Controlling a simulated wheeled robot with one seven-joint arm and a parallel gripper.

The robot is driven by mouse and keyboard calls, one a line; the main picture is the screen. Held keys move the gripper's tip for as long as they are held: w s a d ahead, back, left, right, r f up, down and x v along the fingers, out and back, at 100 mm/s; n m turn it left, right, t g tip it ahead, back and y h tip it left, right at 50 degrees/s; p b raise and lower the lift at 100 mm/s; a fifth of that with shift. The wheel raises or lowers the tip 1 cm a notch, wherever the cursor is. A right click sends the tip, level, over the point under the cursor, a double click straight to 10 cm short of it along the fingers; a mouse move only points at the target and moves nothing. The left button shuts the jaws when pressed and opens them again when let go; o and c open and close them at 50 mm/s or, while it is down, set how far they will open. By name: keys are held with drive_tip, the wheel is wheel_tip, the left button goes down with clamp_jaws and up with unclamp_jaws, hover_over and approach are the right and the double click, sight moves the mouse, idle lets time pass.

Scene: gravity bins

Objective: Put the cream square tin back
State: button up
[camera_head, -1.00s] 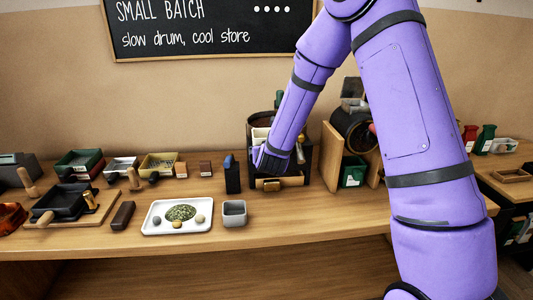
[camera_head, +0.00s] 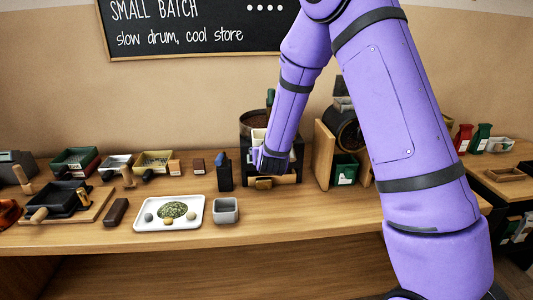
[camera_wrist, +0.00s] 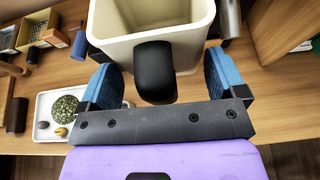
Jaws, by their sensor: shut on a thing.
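The cream square tin (camera_wrist: 112,22) fills the top middle of the wrist view, its open top facing the camera and its black handle (camera_wrist: 155,72) pointing toward me. My gripper (camera_wrist: 165,75) is shut on the tin, with a blue pad on each side. In the head view a small cream part of the tin (camera_head: 258,135) shows behind my purple wrist, in front of the dark roaster-like stand (camera_head: 250,118) at the back of the counter. My gripper (camera_head: 268,160) is mostly hidden there.
A small grey square cup (camera_head: 225,211) and a white tray (camera_head: 150,224) with green seeds and stones stand near the front edge. A dark block with a blue top (camera_head: 224,174) stands left of my gripper. A wooden panel (camera_head: 322,155) stands to its right.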

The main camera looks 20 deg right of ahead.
drive_tip(key=shift+r, duration=0.35)
